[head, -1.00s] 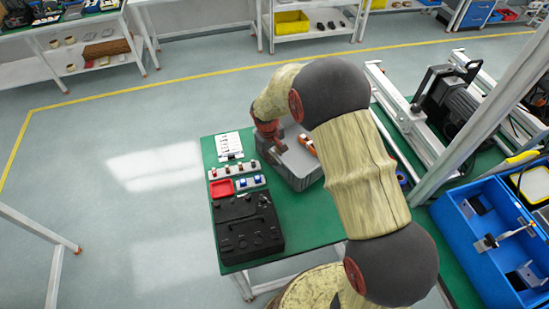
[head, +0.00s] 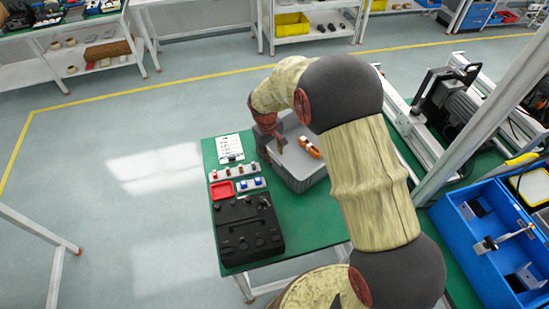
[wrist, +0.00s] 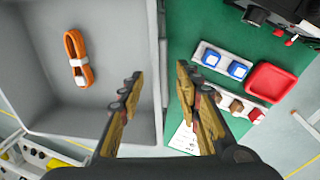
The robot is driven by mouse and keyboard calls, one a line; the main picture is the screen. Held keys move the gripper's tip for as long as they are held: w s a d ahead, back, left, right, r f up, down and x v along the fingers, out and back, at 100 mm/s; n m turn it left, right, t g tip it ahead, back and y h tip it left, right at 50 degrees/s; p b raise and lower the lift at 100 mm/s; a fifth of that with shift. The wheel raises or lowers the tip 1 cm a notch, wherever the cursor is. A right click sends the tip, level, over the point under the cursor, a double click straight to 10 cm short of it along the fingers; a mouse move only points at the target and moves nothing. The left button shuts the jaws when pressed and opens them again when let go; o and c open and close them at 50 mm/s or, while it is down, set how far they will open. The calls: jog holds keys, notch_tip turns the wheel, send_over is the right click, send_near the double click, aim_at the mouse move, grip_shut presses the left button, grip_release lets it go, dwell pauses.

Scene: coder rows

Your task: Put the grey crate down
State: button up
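The grey crate (head: 299,180) appears to rest on the green table top (head: 305,222), near its far side. In the wrist view the crate (wrist: 105,113) fills the left part, with its right wall running between my fingers. My gripper (wrist: 158,75) is open, one finger over the inside of the crate and one on the outer side, with gaps to the wall. In the head view my gripper (head: 274,140) is at the crate's left far side, partly hidden by my arm. An orange bundle with a white band (wrist: 77,58) lies inside the crate.
Left of the crate are a white sheet (head: 229,147), small blocks on white holders (head: 250,184), a red tray (head: 221,190) and a black case (head: 247,230). A blue bin (head: 475,240) and metal rails stand to the right. Green surface is clear in front of the crate.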

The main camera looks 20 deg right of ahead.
jog(key=s+r+m+t, duration=0.1)
jog(key=s+r, duration=0.2)
jog(key=r, duration=0.6)
jog(key=s+r, duration=0.3)
jog(key=r, duration=0.6)
jog(key=s+r+m+t, duration=0.1)
jog(key=s+r, duration=0.2)
jog(key=s, duration=0.5)
jog(key=s+d+r+m+t+y, duration=0.1)
jog(key=s+r, duration=0.3)
jog(key=s, duration=0.4)
jog(key=s+r+m+t, duration=0.1)
jog(key=s+r, duration=0.3)
jog(key=s, duration=0.4)
jog(key=shift+s+d+t+p, duration=0.2)
jog(key=shift+d+t+p, duration=0.15)
jog(key=shift+t, duration=0.15)
